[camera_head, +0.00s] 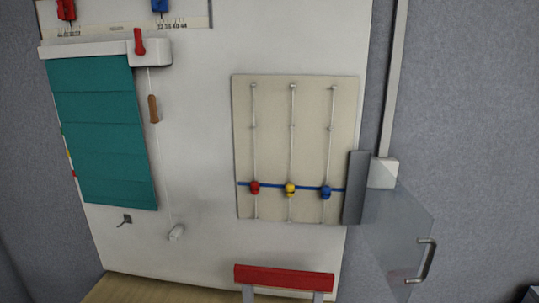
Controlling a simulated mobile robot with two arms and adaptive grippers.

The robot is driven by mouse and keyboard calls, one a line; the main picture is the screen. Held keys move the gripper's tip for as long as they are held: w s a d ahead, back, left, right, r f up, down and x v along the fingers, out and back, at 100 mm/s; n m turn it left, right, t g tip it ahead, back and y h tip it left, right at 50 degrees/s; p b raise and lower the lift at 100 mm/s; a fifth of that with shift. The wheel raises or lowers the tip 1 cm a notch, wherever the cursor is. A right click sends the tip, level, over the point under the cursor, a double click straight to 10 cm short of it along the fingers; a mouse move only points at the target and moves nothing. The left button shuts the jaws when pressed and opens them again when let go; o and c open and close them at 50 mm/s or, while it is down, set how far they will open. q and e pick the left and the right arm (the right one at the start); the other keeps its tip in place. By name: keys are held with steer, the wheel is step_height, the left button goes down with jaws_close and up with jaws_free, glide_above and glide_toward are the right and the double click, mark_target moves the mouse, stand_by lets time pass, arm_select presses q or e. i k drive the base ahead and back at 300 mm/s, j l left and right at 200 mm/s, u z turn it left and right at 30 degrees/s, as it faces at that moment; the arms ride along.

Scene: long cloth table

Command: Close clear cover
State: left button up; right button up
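The clear cover (395,235) is a transparent panel on the right of the board, with a grey metal handle (427,260) at its outer right edge. It stands swung open to the right, away from the beige panel (245,135). Its left edge meets a dark grey upright strip (355,188) at the beige panel's right side. Three beads, red (255,188), yellow (290,190) and blue (326,192), sit on upright wires on the beige panel, near a blue line. Neither of my grippers can be made out.
A teal blind (103,135) hangs at the left, with a wooden pull (154,109) on a cord. A red bar (284,278) on grey supports stands at the bottom middle. A small dark shape (531,295) at the bottom right corner is too cut off to tell.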

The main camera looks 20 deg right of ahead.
mark_target(359, 162)
steer(key=l, duration=1.05)
steer(key=k+l+u, duration=0.15)
steer(key=l, duration=0.9)
